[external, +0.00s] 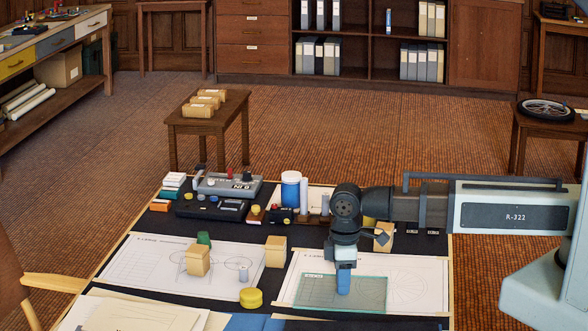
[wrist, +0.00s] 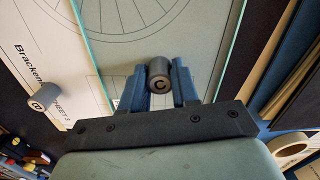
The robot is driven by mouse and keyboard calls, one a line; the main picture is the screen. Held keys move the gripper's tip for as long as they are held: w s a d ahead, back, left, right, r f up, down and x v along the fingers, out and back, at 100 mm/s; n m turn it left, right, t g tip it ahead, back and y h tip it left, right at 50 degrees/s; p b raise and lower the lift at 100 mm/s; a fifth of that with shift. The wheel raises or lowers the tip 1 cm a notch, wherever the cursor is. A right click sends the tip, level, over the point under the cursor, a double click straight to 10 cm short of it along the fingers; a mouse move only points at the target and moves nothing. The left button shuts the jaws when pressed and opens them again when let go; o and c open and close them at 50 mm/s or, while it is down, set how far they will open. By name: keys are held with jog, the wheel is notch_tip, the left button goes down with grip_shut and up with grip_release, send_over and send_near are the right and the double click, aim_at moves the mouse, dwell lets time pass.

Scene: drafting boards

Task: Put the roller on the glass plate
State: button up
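The roller, a small grey cylinder (wrist: 159,75) marked C on its end, is between the two blue fingers of my gripper (wrist: 160,84) in the wrist view. Both fingers appear to touch its sides. The external view shows my gripper (external: 343,284) pointing down over the clear glass plate (external: 368,293), with the roller hidden behind the fingers. The plate, with its greenish edge, also lies below the roller in the wrist view (wrist: 110,45). I cannot tell whether the roller touches the glass.
A blue-white jar (external: 291,190) stands at the back among instruments.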

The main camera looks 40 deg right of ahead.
jog(key=o, duration=0.5)
jog(key=shift+c, duration=0.2)
jog(key=shift+r, duration=0.15)
notch_tip(320, 180, up, 12)
dwell(0.5)
